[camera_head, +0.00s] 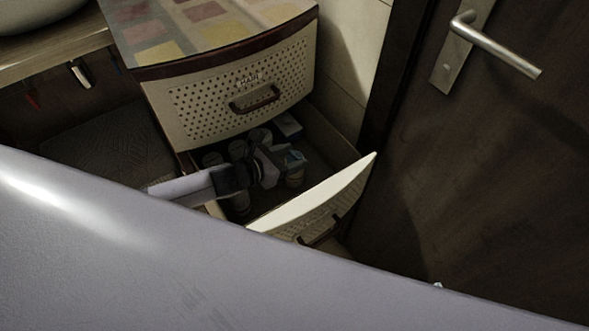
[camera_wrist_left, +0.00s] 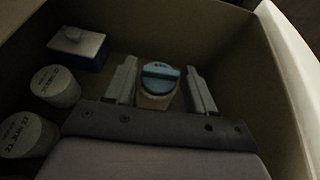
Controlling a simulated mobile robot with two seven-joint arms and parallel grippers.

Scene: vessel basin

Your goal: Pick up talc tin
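A round, pale container with a blue ridged lid (camera_wrist_left: 159,78), which looks like the talc tin, stands upright in the open drawer in the left wrist view. Its likely match in the head view is the pale tin (camera_head: 296,180) beside my gripper. My left gripper (camera_head: 279,164) reaches down into the drawer. In the left wrist view its two fingers (camera_wrist_left: 160,68) are spread, one on each side of the blue-lidded tin, with a narrow gap visible on both sides. The lower part of the tin is hidden by the gripper body. My right gripper is not in view.
The open drawer's front panel (camera_head: 318,203) rises close to the gripper. Two white-lidded round containers (camera_wrist_left: 55,86) and a blue box with a white top (camera_wrist_left: 77,47) stand at left in the wrist view. The closed upper drawer (camera_head: 232,92) overhangs behind.

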